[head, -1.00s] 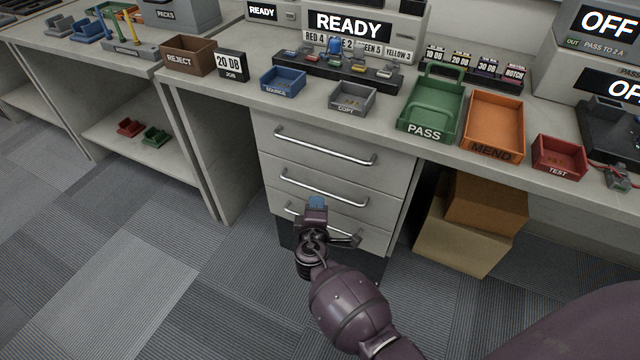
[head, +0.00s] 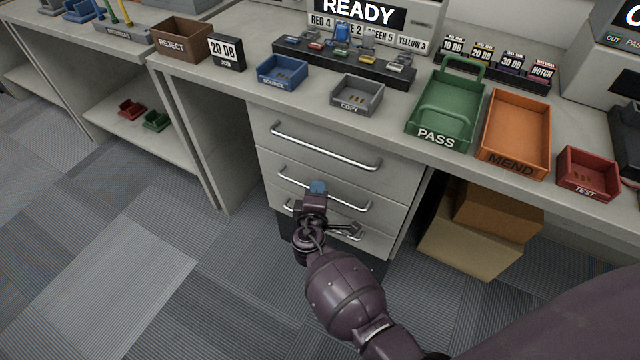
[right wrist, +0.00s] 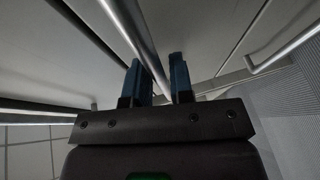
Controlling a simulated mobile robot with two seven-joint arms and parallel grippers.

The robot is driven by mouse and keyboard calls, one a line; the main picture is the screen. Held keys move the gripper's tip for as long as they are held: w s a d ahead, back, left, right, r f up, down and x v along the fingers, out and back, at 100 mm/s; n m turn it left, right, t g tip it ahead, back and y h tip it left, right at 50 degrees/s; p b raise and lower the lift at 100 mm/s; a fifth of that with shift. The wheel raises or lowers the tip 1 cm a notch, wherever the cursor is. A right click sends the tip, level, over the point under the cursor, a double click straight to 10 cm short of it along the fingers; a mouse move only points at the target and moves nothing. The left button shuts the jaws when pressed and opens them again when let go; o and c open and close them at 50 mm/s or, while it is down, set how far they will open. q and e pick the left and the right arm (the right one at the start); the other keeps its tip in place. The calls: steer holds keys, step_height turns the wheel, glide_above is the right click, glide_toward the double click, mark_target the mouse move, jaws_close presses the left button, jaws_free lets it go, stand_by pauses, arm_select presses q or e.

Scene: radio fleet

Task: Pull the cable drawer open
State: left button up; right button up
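A grey drawer unit under the bench has a top drawer (head: 290,152), a middle drawer (head: 283,171) and a bottom drawer, each with a bar handle. All look closed, and I see no label saying which is the cable drawer. My right gripper (head: 318,188) is at the middle drawer's handle (head: 352,205), its blue tips overlapping the bar. In the right wrist view, my right gripper (right wrist: 158,75) is open, with a metal bar handle (right wrist: 133,30) running between its two blue fingers. A gap shows beside the right finger. My left gripper is out of view.
Blue (head: 283,75), grey (head: 357,97), green (head: 447,110), orange (head: 515,128) and red (head: 588,172) trays stand on the bench above. Cardboard boxes (head: 470,240) sit right of the drawers. The carpet in front at left is clear.

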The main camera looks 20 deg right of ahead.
steer(key=shift+w+d, duration=0.1)
steer(key=shift+w, duration=0.1)
steer(key=shift+c, duration=0.2)
jaws_close()
steer(key=shift+f, duration=0.1)
